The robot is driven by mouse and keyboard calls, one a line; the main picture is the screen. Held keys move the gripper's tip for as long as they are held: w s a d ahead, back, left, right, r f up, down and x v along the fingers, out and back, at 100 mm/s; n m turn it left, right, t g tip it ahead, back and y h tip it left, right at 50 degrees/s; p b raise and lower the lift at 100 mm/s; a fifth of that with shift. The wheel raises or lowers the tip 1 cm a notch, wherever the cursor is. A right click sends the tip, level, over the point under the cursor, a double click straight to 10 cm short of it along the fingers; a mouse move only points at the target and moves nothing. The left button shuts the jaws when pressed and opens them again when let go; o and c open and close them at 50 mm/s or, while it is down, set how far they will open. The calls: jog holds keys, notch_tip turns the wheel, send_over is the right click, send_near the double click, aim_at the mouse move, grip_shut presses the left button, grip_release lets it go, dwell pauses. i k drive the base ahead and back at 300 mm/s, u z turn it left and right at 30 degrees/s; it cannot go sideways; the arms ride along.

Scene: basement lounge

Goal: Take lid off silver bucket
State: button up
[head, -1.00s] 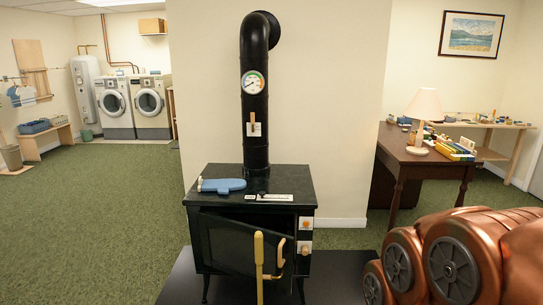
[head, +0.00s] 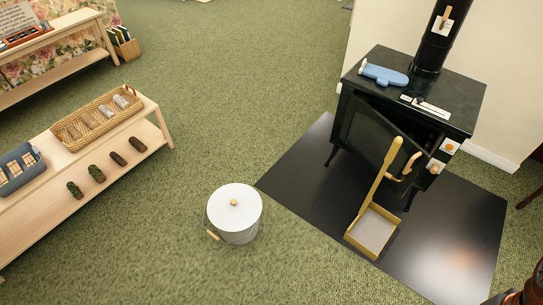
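A silver bucket (head: 238,236) stands upright on the green carpet near the lower middle of the head view. A round white lid (head: 222,210) with a small wooden knob (head: 233,202) sits on top of it and covers its opening. A wooden handle grip (head: 212,235) shows at the bucket's left side. My gripper is not visible; only a copper-coloured part of me shows at the bottom right corner.
A black stove (head: 410,95) with its door ajar stands on a dark floor plate (head: 300,185) right of the bucket. A long-handled dustpan (head: 372,232) rests on the plate. A low wooden bench (head: 95,165) with baskets stands at left. Carpet around the bucket is clear.

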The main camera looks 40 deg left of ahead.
aim_at(233, 207)
jog(key=u, duration=1.3)
jog(key=i, duration=1)
jog(key=u, duration=2.3)
